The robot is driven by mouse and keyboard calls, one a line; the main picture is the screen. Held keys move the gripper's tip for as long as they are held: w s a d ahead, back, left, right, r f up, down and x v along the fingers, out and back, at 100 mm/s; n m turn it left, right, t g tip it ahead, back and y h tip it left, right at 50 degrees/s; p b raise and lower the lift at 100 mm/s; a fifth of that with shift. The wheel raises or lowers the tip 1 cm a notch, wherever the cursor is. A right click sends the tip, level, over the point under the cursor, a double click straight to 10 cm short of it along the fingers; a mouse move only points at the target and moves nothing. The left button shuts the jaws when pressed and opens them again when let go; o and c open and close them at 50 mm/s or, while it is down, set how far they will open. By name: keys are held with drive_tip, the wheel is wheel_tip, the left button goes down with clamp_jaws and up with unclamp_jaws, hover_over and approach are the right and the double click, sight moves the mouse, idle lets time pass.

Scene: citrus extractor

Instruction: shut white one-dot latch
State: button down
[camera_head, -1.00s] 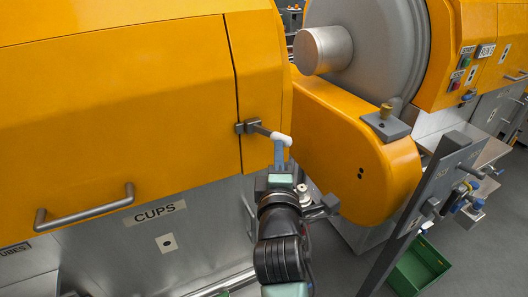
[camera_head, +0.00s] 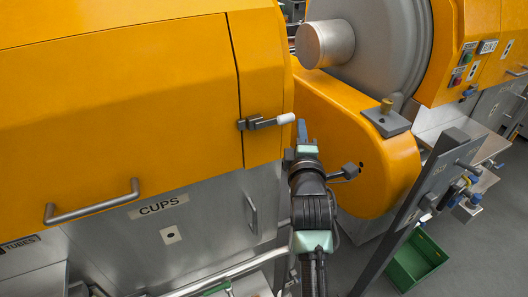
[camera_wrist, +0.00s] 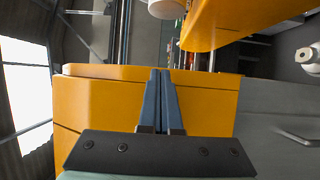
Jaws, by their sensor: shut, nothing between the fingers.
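The latch (camera_head: 262,123) sits on the orange cover, across the seam near its right edge. Its grey arm points right, tilted slightly up, and ends in a white grip (camera_head: 285,118). A white tag with one dot (camera_head: 171,235) is on the steel panel below CUPS. My gripper (camera_head: 302,126) is just right of the white grip, fingers shut and empty; I cannot tell whether they touch it. In the wrist view the closed blue fingers (camera_wrist: 160,98) stand in front of orange panels, and I cannot make out the latch there.
A grey bar handle (camera_head: 92,203) is on the cover's lower left. A steel post (camera_head: 415,210) and green crate (camera_head: 418,262) are further right.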

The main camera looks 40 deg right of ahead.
drive_tip(key=shift+b+x, duration=0.45)
drive_tip(key=shift+x, duration=0.35)
drive_tip(key=shift+d, duration=0.1)
idle(0.3)
